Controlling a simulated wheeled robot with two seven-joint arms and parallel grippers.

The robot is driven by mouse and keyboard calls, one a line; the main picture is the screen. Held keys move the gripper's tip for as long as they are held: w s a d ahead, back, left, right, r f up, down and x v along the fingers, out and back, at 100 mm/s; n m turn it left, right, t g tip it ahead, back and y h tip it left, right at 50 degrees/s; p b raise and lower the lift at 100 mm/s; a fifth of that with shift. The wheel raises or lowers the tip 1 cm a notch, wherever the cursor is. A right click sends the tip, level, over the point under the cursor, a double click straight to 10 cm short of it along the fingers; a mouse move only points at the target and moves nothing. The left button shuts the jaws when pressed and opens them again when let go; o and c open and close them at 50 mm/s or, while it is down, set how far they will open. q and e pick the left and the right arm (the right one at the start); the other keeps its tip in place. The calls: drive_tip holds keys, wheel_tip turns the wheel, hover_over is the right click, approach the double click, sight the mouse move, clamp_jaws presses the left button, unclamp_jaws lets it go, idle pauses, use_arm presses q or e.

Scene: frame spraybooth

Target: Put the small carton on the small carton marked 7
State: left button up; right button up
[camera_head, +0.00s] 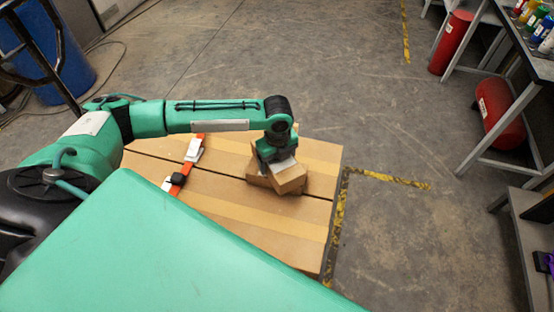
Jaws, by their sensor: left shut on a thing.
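My left gripper (277,163) comes down from above, shut on a small brown carton (291,181). Its fingers and wrist hide part of this carton, which sits turned at an angle. Another small carton (257,180) shows partly behind and below the held one, on top of the large taped cartons (230,205). I cannot tell whether the two small cartons touch. No number 7 can be made out on either of them. My right gripper is not in view.
An orange strap with white and black pieces (179,174) lies across the large cartons. Yellow-black tape (390,179) marks the floor to the right. A metal workbench (515,100) with red cylinders below stands at right. A blue barrel (62,65) stands at upper left.

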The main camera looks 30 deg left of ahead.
use_arm(q)
drive_tip(key=shift+f, duration=0.15)
drive_tip(key=o, duration=0.9)
drive_tip(key=shift+f, duration=0.15)
drive_tip(key=o, duration=0.4)
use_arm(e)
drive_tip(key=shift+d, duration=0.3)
use_arm(q)
wheel_tip(320, 180, up, 12)
drive_tip(key=shift+r+b, duration=0.15)
drive_tip(key=shift+b, duration=0.95)
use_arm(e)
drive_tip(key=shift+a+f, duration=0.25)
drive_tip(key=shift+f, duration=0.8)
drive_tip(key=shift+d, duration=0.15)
